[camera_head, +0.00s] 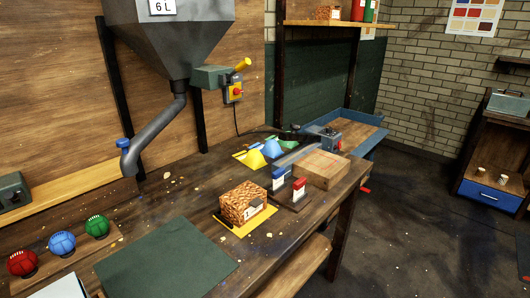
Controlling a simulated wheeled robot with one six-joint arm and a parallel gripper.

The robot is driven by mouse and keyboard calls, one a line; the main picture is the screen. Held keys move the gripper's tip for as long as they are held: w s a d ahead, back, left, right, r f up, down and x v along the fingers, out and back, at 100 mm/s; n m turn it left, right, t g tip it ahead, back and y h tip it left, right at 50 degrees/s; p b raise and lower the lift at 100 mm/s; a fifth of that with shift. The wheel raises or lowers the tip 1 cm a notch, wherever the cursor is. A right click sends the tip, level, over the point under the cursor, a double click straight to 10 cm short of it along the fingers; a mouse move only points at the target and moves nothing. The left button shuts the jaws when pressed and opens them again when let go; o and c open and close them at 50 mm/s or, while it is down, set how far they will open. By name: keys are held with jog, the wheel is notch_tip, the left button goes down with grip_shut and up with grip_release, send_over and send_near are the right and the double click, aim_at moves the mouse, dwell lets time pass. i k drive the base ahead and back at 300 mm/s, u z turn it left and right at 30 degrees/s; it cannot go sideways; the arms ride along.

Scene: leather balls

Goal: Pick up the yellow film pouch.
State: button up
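My gripper is not in view, and nothing is seen touching the yellow shape.
A shredded brown block (243,203) sits on a yellow mat, with blue and red-white stamp-like pieces (299,189) and a wooden block (321,169) to its right. A hopper spout (150,142) hangs at left. Red, blue and green balls (62,243) stand front left, beside a dark green mat (168,262).

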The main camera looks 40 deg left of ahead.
aim_at(253, 159)
jog(key=u, duration=0.35)
jog(key=i, duration=0.75)
jog(key=u, duration=1.3)
jog(key=i, duration=0.55)
jog(key=u, duration=0.6)
